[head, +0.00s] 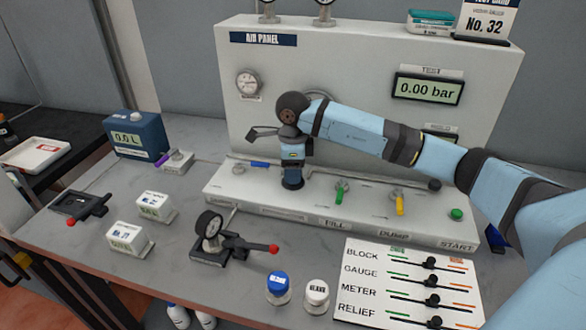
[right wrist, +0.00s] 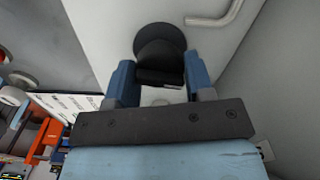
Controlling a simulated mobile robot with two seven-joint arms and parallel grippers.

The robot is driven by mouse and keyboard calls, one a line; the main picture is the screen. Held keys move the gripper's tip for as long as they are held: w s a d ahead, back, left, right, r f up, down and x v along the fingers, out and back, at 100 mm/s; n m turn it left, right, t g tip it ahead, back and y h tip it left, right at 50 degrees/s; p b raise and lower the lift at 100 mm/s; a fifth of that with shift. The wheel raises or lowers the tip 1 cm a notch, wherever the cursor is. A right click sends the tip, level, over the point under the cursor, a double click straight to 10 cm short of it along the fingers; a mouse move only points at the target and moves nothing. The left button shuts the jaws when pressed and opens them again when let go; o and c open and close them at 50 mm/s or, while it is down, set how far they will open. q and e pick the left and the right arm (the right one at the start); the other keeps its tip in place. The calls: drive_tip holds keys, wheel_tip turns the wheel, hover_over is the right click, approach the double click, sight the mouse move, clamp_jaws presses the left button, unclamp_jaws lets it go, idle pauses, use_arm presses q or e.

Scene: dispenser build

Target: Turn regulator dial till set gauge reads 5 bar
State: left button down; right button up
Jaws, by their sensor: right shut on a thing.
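The regulator dial is a black round knob (right wrist: 160,42) in the right wrist view. My right gripper (right wrist: 160,78) has its two blue fingers on either side of the knob and is shut on it. In the head view this gripper (head: 292,178) points straight down at the base ledge of the air panel (head: 370,60) and mostly hides the dial. A round white gauge (head: 248,82) is on the panel's left; its label and reading are too small to tell. Another round gauge behind my right arm is partly hidden. The test display (head: 427,89) reads 0.00 bar. My left gripper is not in view.
The ledge also has a green valve handle (head: 341,191), a yellow handle (head: 399,203) and a green start button (head: 456,214). A hand pump with gauge (head: 209,225), two jars and a slider board (head: 408,285) stand in front. My right arm crosses the panel's right side.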

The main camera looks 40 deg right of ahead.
drive_tip(key=m, duration=0.4)
drive_tip(key=shift+m, duration=0.4)
idle(0.4)
drive_tip(key=o, duration=0.9)
wheel_tip(320, 180, up, 14)
drive_tip(key=shift+f, duration=0.15)
idle(0.3)
